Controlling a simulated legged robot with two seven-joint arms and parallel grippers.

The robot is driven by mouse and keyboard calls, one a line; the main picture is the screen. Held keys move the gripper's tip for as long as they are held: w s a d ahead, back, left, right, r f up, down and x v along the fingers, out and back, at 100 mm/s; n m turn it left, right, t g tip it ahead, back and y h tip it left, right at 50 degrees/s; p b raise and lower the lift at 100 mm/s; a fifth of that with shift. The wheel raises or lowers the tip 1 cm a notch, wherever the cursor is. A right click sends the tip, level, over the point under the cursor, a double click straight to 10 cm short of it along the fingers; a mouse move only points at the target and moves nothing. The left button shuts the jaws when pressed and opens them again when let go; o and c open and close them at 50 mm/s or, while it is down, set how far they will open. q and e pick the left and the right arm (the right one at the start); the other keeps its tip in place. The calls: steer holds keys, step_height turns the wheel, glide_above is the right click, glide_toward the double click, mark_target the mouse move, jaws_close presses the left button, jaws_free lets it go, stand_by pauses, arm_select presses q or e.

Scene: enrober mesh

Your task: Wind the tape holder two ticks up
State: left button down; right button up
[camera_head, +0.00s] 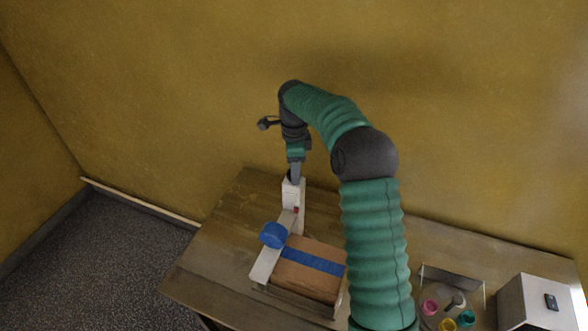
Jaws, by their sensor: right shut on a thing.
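The tape holder has a white upright post (292,193) with a red mark low on its side. A pale arm comes off the post and carries a roll of blue tape (273,234). The roll is just left of a brown box (305,279) with a blue strip across its top. My right gripper (294,175) points down at the top of the post, shut on a small dark knob there. The fingers hide most of the knob, and no scale ticks can be made out. My left gripper is not in view.
The wooden table (210,255) stands against a yellow wall. At the right are a small rack (450,279), several small coloured round pots and a grey box (536,303) with a dark item on top. My green right arm hides the table's middle. The table's left part is bare.

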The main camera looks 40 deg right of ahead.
steer(key=shift+w+r, duration=0.1)
steer(key=shift+w, duration=0.05)
jaws_close()
steer(key=shift+n, duration=0.3)
steer(key=shift+r+n+p, duration=0.15)
steer(key=shift+n+p, duration=0.5)
steer(key=shift+n, duration=0.25)
steer(key=n+p, duration=0.1)
steer(key=n, duration=0.1)
steer(key=shift+n, duration=0.3)
steer(key=n+p, duration=0.2)
steer(key=n, duration=0.4)
steer(key=n+p, duration=0.1)
steer(key=n, duration=0.5)
steer(key=shift+n, duration=0.3)
steer(key=n+p, duration=0.1)
steer(key=n, duration=0.5)
steer(key=shift+n, duration=0.3)
